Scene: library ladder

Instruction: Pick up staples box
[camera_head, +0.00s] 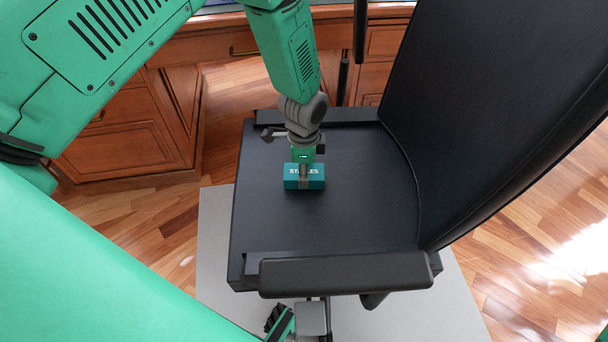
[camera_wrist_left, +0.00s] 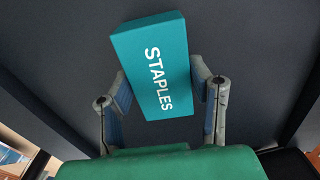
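The staples box (camera_head: 290,183) is a small teal box with white "STAPLES" lettering, lying on the seat of the black chair (camera_head: 350,215). My left gripper (camera_head: 304,176) reaches down to it from above, and a finger covers part of the lettering. In the left wrist view, the box (camera_wrist_left: 152,60) lies between the two fingers of the left gripper (camera_wrist_left: 163,92), turned slightly relative to them. The fingers look open around its sides; whether they touch it is unclear.
The chair's tall backrest (camera_head: 490,110) rises on the right, and an armrest (camera_head: 345,274) crosses the near side of the seat. A wooden desk (camera_head: 130,140) stands behind. The seat around the box is bare. A grey mat (camera_head: 210,235) lies beneath the chair.

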